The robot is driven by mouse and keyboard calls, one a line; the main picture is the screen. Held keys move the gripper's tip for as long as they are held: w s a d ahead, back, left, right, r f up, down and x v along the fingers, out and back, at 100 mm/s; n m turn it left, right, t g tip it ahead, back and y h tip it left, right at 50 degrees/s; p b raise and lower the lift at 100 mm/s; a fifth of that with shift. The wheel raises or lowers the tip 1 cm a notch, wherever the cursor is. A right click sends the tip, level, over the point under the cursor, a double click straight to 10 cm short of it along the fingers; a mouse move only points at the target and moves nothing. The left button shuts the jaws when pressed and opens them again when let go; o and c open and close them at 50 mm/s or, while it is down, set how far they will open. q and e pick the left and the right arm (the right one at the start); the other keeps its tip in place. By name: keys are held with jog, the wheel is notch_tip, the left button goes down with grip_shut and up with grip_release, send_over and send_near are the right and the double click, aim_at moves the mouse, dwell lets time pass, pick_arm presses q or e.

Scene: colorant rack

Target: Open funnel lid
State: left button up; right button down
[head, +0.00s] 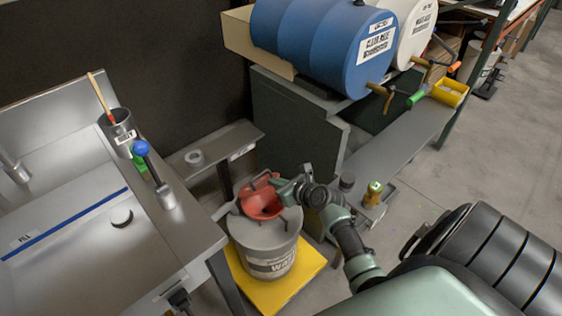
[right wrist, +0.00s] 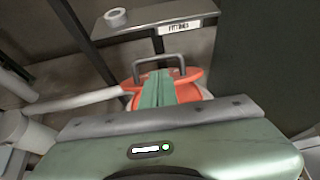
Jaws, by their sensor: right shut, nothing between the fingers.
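The red funnel (head: 258,211) sits on top of a grey waste drum (head: 268,262) in the head view. A grey bar handle shows at the back of the red part, and I cannot tell clearly how far the lid is raised. My right gripper (head: 279,188) is shut and empty at the funnel's upper right edge. In the right wrist view, its green fingers (right wrist: 158,88) lie together in front of the grey handle (right wrist: 160,59) and cover the middle of the red-orange funnel (right wrist: 190,78). Contact cannot be told. My left gripper is not in view.
The drum stands on a yellow platform (head: 309,262). A metal bench (head: 150,245) is to the left. A narrow shelf (head: 222,143) with a grey ring (head: 195,158) is behind. A dark cabinet (head: 290,125) bears a blue barrel (head: 320,45).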

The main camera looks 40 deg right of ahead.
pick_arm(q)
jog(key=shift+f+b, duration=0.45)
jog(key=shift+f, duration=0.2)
pick_arm(e)
jog(key=shift+x, duration=2.35)
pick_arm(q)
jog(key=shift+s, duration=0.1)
